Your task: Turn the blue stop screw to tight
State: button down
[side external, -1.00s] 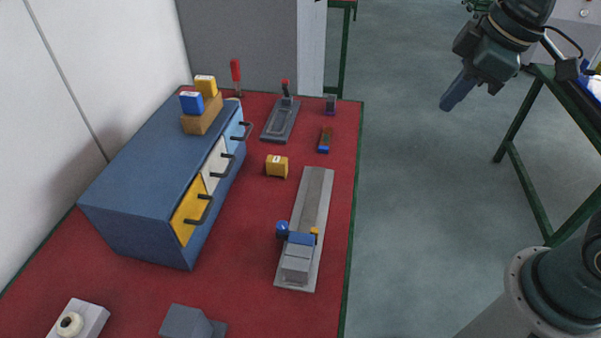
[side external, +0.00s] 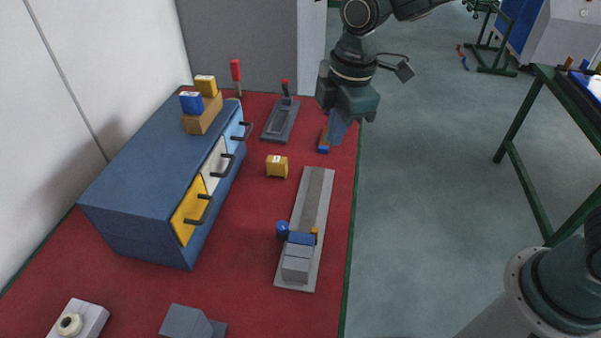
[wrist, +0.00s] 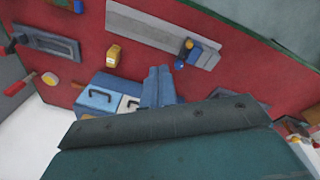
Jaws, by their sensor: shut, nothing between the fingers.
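The blue stop screw (side external: 282,229) is a small round blue knob on the left side of a grey block with a blue section (side external: 300,239). The block sits on the near end of a long grey rail plate (side external: 317,187). The screw also shows, small, in the wrist view (wrist: 179,65), beyond the fingertips and to their right; its tightness cannot be told. My gripper (side external: 338,140) is above the far right edge of the red table, well apart from the screw. Its blue fingers, shut and empty, show in the wrist view (wrist: 158,72).
A blue drawer cabinet (side external: 140,175) stands left of the rail, with yellow and blue blocks on a wooden piece on top. A yellow block (side external: 277,166) lies between. A grey fixture (side external: 280,120) is at the back.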

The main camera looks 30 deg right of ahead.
aim_at(282, 227)
jog(key=w+a+f+n+g, duration=0.1)
jog(key=w+a+f+n, duration=0.2)
jog(key=a+f, duration=0.6)
notch_tip(282, 227, down, 2)
jog(key=n, duration=0.2)
jog(key=shift+n+h, duration=0.3)
jog(key=shift+f, duration=0.15)
jog(key=shift+f, duration=3.35)
jog(key=shift+s+a, duration=0.35)
jog(key=shift+s, duration=0.05)
jog(key=shift+s+d, duration=0.15)
jog(key=shift+s, duration=0.55)
jog(key=shift+d, duration=0.15)
